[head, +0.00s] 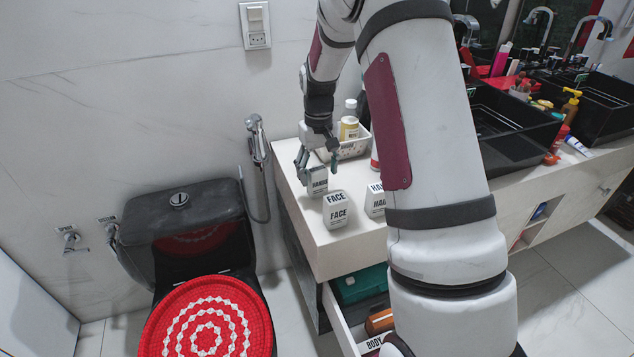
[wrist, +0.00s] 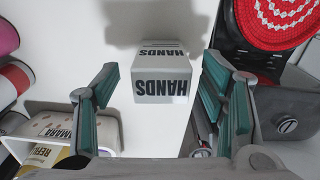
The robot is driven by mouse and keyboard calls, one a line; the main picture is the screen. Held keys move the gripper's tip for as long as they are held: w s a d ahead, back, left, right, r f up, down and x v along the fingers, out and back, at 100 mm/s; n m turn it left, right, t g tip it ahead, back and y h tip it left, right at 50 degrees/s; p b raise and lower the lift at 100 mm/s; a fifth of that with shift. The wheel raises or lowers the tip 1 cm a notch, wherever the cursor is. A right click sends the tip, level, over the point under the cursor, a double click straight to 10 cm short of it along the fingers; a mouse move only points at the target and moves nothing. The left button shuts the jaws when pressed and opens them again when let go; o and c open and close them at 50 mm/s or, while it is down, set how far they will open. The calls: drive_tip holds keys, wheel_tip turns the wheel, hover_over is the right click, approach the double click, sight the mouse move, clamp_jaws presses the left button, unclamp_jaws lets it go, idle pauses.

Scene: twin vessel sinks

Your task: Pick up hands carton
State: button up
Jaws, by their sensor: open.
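A small grey-white carton lettered HANDS (head: 318,183) stands at the left end of the white counter (head: 345,253). In the wrist view the HANDS carton (wrist: 162,80) is centred between my fingertips, with a gap on each side. My gripper (head: 317,170) reaches down over this carton and is open and empty; its green-padded fingers show in the wrist view (wrist: 158,72). Another carton, partly hidden by my arm, has lettering beginning HA (head: 376,203) and stands farther right on the counter.
A FACE carton (head: 337,212) stands close by, between the two. A white basket with bottles (head: 354,149) is behind my gripper. An open drawer (head: 345,330) juts out below the counter. A toilet with a red cover (head: 205,320) is at left; black sinks (head: 510,125) are at right.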

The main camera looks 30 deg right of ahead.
sight(318, 180)
wheel_tip(318, 180, down, 4)
drive_tip(key=shift+r, duration=0.2)
drive_tip(key=c, duration=1.3)
drive_tip(key=shift+r, duration=0.1)
